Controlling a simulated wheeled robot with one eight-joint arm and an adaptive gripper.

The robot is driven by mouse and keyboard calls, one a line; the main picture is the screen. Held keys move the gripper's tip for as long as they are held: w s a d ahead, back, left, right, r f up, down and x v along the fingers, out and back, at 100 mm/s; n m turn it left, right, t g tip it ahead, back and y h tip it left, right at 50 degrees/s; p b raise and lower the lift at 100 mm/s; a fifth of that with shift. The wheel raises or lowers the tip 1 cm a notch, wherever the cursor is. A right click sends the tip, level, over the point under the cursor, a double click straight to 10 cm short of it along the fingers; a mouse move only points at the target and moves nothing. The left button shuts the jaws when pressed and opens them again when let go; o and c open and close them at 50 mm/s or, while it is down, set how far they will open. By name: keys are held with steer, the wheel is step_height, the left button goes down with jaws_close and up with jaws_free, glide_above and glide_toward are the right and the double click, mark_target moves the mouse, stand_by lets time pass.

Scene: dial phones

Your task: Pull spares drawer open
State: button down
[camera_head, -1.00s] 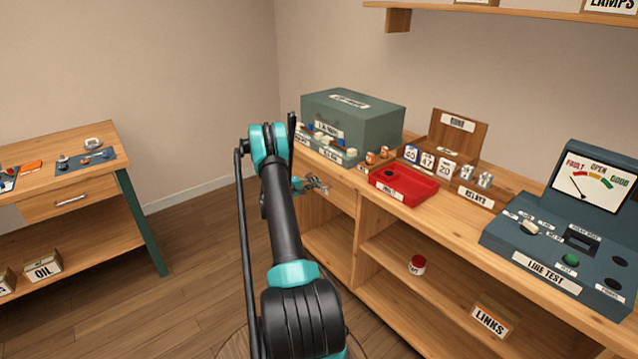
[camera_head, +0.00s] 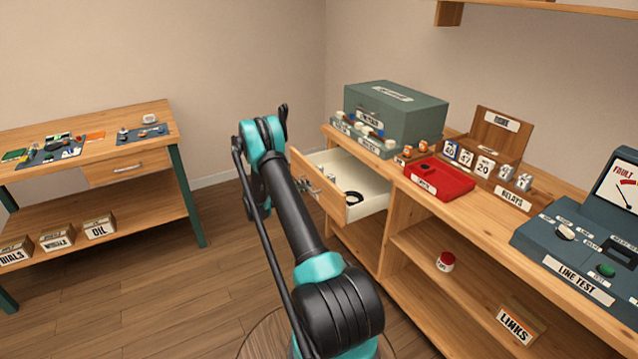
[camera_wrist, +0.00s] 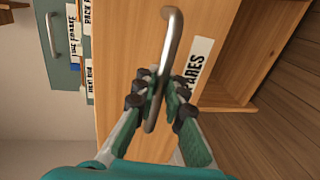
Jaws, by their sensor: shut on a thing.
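The spares drawer (camera_head: 372,203) is pulled out of the workbench in the head view, with its pale interior showing. A dark ring-shaped item (camera_head: 353,197) and small pale parts lie inside. In the wrist view its wooden front (camera_wrist: 132,50) bears a label reading "PARES" (camera_wrist: 195,65) and a metal bar handle (camera_wrist: 172,38). My gripper (camera_wrist: 158,98) is shut on the handle near its lower end in that picture. In the head view my arm hides part of the drawer front and most of the gripper.
A green-grey cabinet (camera_head: 400,118) and a red tray (camera_head: 440,180) stand on the bench top. A line test unit (camera_head: 580,255) is at the right. An open shelf below holds a red-lidded jar (camera_head: 445,262) and a links box (camera_head: 518,322). Another bench (camera_head: 90,150) stands left; floor between is clear.

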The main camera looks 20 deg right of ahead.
steer(key=shift+f+v, duration=0.15)
steer(key=shift+v, duration=0.7)
steer(key=shift+f+v, duration=0.2)
steer(key=shift+v, duration=0.6)
steer(key=shift+a, duration=0.1)
steer(key=c, duration=1.8)
jaws_free()
steer(key=shift+c, duration=0.2)
steer(key=v, duration=1.2)
steer(key=shift+s, duration=0.1)
